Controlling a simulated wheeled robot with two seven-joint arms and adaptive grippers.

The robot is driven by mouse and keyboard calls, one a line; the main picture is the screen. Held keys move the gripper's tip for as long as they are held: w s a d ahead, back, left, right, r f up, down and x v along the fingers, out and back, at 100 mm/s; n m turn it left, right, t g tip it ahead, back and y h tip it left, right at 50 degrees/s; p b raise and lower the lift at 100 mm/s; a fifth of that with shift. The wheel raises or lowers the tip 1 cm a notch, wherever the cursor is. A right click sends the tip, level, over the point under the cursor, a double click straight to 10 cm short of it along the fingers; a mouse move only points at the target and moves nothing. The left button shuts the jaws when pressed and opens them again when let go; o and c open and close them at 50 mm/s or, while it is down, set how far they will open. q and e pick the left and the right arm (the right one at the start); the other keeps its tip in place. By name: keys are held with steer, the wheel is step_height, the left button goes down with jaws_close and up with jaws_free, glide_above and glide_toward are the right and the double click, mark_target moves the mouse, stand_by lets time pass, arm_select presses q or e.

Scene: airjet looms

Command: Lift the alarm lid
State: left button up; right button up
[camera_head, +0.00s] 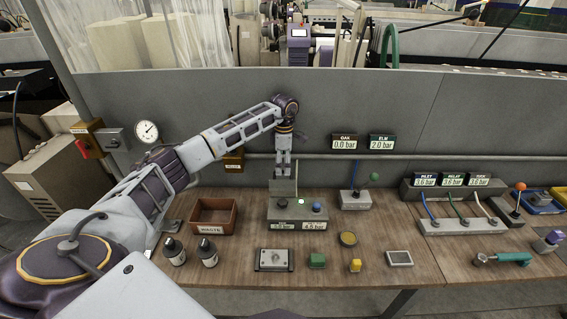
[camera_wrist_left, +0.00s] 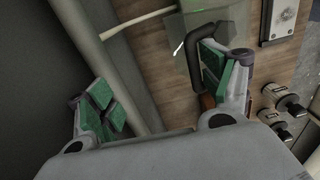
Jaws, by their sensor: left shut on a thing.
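The alarm box (camera_head: 297,224) is a grey unit on the wooden bench, with a lit green button (camera_head: 282,203), a blue knob (camera_head: 317,208) and two bar readouts on its front. The pale lid (camera_head: 283,188) shows as a plate standing up at its back left; its exact tilt is hard to tell. In the left wrist view, a dark handle (camera_wrist_left: 192,42) sits against one green-padded finger of the gripper (camera_wrist_left: 152,75). My right gripper is out of view.
A grey wall and pipe (camera_head: 350,155) run behind the bench.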

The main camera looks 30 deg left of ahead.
arm_select(q)
steer(key=shift+w+a+r+t+p, duration=0.15)
steer(key=shift+w+a+r, duration=0.25)
steer(key=shift+r, duration=0.2)
steer(key=shift+w+a+r+t+p, duration=0.15)
steer(key=shift+w+a+r, duration=0.15)
steer(key=shift+r, duration=0.3)
steer(key=shift+c, duration=1.3)
steer(key=shift+w+r, duration=0.1)
steer(key=shift+r, duration=0.05)
steer(key=c, duration=0.6)
steer(key=shift+r+p, duration=0.25)
steer(key=shift+p, duration=0.15)
steer(key=shift+c, duration=0.3)
steer(key=shift+s+d+r+p, duration=0.15)
steer(key=shift+r+p, duration=0.15)
steer(key=shift+r, duration=0.15)
steer(key=shift+s+d+r+p, duration=0.15)
steer(key=shift+r+p, duration=0.15)
steer(key=shift+r, duration=0.15)
step_height(320, 180, up, 12)
